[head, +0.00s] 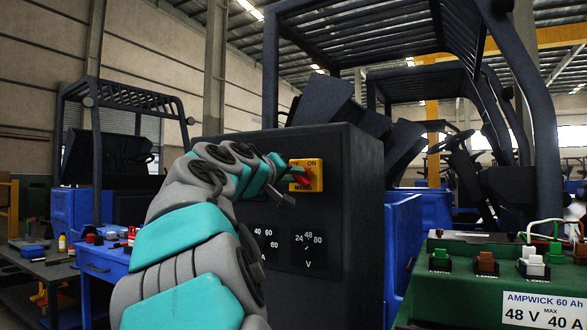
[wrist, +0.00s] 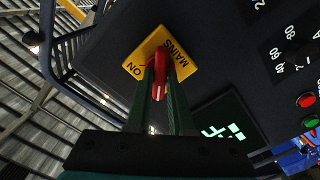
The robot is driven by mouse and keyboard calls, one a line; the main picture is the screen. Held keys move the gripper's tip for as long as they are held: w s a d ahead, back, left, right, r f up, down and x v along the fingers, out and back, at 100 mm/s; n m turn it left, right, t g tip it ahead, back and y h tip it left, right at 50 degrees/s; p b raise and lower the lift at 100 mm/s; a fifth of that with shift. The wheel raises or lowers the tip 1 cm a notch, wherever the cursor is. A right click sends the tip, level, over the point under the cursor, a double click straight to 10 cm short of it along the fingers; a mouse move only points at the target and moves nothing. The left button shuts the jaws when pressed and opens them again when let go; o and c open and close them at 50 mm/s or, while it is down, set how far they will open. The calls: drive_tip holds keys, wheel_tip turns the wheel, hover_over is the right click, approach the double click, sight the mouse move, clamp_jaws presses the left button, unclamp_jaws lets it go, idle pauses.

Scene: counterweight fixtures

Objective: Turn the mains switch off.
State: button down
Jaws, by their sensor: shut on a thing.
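The mains switch is a red handle (wrist: 159,72) on a yellow plate (wrist: 185,66), mounted on the dark front of a cabinet (head: 345,160). In the head view the plate (head: 314,164) shows ON at its upper right and MAINS along the bottom; its upper left is partly covered by my gripper. My gripper (wrist: 160,80) is shut on the red handle, with one green finger on each side. The red handle also shows in the head view (head: 303,181), partly hidden by the fingers. I cannot tell for sure which mark the handle points at.
A blue workbench (head: 100,262) with small items is at the left. Forklifts stand behind. The wrist view shows a lit display (wrist: 222,128) and buttons.

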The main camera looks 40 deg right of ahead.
drive_tip(key=shift+n, duration=0.4)
drive_tip(key=c, duration=0.8)
unclamp_jaws()
drive_tip(key=v, duration=0.8)
drive_tip(key=shift+w+d, duration=0.1)
